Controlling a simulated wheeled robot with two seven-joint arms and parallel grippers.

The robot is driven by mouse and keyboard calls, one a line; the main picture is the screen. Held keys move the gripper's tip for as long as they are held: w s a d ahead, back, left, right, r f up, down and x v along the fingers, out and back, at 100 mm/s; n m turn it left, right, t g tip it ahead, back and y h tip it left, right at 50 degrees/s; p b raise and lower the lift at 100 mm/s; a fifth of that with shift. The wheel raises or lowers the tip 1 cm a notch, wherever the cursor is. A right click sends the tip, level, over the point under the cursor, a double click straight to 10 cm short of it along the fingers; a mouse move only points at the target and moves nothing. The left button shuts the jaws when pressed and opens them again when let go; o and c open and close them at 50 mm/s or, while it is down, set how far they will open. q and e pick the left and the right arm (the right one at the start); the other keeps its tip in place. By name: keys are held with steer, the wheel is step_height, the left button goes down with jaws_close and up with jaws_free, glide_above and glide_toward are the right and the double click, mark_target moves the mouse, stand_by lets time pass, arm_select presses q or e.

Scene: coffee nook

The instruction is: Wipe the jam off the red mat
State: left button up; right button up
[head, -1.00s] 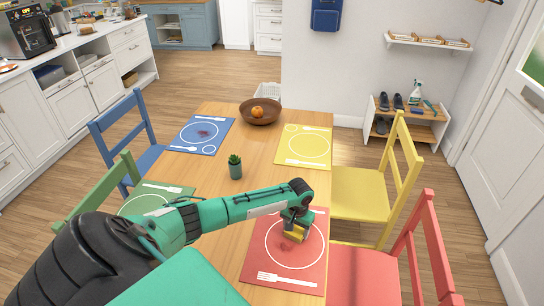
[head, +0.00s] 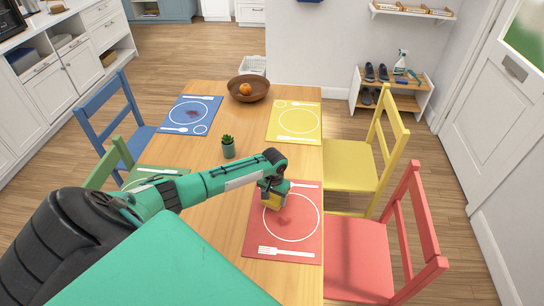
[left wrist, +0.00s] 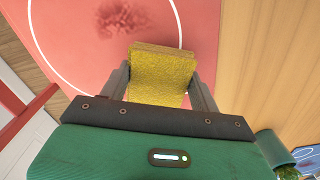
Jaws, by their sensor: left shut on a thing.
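The red mat (head: 306,250) lies at the near right of the wooden table, with a white circle and a fork printed on it. A darker red jam smear (head: 284,220) is inside the circle; it also shows in the left wrist view (left wrist: 122,18). My left gripper (head: 271,188) is shut on a yellow sponge (head: 271,201), which shows clearly in the left wrist view (left wrist: 160,70). The sponge is over the mat's upper left part, beside the smear. I cannot tell whether it touches the mat. My right gripper is not in view.
A blue mat (head: 180,130) with a dark smear, a yellow mat (head: 281,132) and a partly hidden green mat (head: 175,172) lie on the table. Chairs line both sides.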

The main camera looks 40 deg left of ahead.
arm_select(q)
step_height(320, 180, up, 2)
steer(key=shift+w+d+r+p, duration=0.1)
steer(key=shift+p, duration=0.55)
step_height(320, 180, up, 2)
steer(key=shift+r+p, duration=0.1)
steer(key=shift+p, duration=1)
steer(key=shift+r+p, duration=0.35)
steer(key=shift+r, duration=0.05)
steer(key=shift+f, duration=0.1)
